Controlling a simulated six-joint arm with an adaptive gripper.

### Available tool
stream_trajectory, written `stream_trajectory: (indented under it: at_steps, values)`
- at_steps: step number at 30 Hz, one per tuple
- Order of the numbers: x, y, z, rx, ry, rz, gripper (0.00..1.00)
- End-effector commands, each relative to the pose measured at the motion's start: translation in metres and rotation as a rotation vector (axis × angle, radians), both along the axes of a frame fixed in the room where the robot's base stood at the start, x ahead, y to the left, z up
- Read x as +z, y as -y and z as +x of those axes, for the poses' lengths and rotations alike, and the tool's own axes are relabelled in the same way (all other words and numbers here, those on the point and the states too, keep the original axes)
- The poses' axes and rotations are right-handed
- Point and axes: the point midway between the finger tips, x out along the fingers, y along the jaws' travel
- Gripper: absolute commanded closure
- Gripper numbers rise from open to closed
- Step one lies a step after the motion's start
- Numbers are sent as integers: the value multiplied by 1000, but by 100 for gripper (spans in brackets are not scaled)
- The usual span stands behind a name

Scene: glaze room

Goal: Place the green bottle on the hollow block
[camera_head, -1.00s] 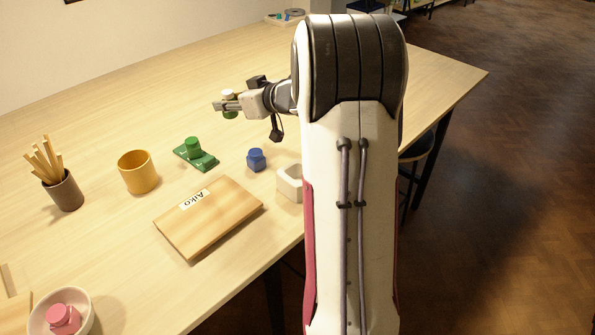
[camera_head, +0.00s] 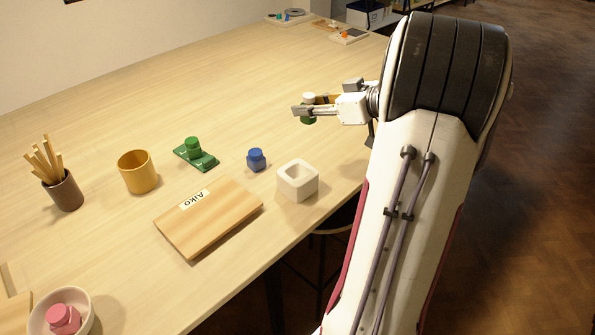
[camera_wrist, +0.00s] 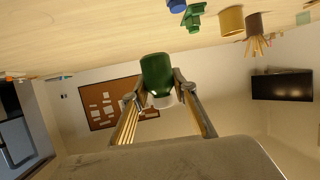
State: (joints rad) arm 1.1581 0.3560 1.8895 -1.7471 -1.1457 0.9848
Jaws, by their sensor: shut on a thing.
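The green bottle (camera_head: 308,120), with a white cap, is held in my gripper (camera_head: 304,109) above the table. It looks upright in the head view. In the wrist view the bottle (camera_wrist: 157,72) sits between the two fingertips of my gripper (camera_wrist: 155,96), cap toward the palm side of the picture. The hollow block (camera_head: 297,194) is white with a square opening on top and stands near the table's right front edge. Nothing shows in its opening. My gripper and the bottle are apart from the block, behind it in the head view.
A blue bottle (camera_head: 257,160) stands left of the block. A wooden board (camera_head: 225,215) labelled Aiko, a yellow cup (camera_head: 138,178), a brown stick holder (camera_head: 66,193) and a bowl (camera_head: 88,310) with a pink bottle lie further left.

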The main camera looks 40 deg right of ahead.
Motion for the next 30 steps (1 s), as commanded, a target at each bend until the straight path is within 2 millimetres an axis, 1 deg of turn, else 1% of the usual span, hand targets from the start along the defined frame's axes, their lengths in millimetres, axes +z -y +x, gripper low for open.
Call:
stream_trajectory:
  at_steps: [1,3,9,12,15,25,30]
  values:
    - [-1,-4,-7,21,0,1,95]
    - [-2,-16,-12,63,0,1,95]
    - [-6,-49,-22,179,-1,1,95]
    - [-5,-60,-26,215,0,0,95]
    - [-3,-65,-27,230,0,0,95]
    - [-3,-65,-27,228,-1,1,95]
    - [-11,-64,-27,227,-1,3,95]
